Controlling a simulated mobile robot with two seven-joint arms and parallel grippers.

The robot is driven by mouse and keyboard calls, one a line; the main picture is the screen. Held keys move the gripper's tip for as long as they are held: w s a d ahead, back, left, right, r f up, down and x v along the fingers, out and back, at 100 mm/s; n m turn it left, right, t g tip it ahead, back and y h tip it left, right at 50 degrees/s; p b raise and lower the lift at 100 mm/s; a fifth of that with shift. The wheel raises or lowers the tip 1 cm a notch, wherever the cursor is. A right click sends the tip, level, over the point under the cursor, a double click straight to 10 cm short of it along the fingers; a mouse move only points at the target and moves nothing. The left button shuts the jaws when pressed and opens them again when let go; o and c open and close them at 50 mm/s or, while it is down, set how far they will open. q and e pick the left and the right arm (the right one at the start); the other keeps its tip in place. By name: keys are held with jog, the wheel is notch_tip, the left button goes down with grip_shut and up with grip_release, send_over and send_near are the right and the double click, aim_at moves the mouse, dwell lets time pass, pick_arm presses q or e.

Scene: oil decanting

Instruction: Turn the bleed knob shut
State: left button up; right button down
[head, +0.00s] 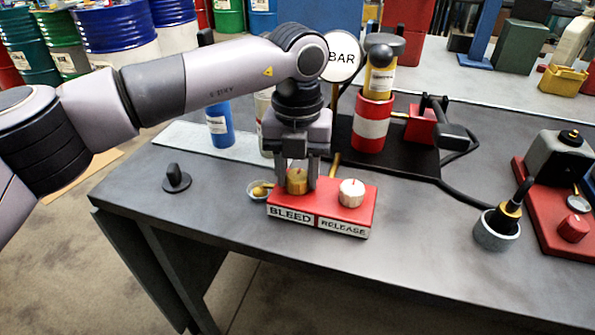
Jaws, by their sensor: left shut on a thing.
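The bleed knob (297,183) is a brass cylinder on top of a red block (338,216) with white labels reading BLEED and RELEASE. My left gripper (297,178) points straight down over it, with a finger on either side, shut on the knob. A pale, silvery knob (352,192) stands to its right, above the RELEASE label. A small brass outlet (262,188) sticks out at the block's left, over a small clear dish (256,191). My right gripper is not in view.
A black knobbed piece (175,178) lies to the left. A grey cup (496,232) stands to the right. The table front is clear.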

aim_at(298, 175)
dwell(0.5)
pick_arm(q)
jog(key=o, duration=1.1)
jog(key=shift+c, duration=0.2)
jog(key=shift+r, duration=0.1)
notch_tip(298, 175, up, 7)
jog(key=shift+r, duration=0.1)
jog(key=shift+s, duration=0.1)
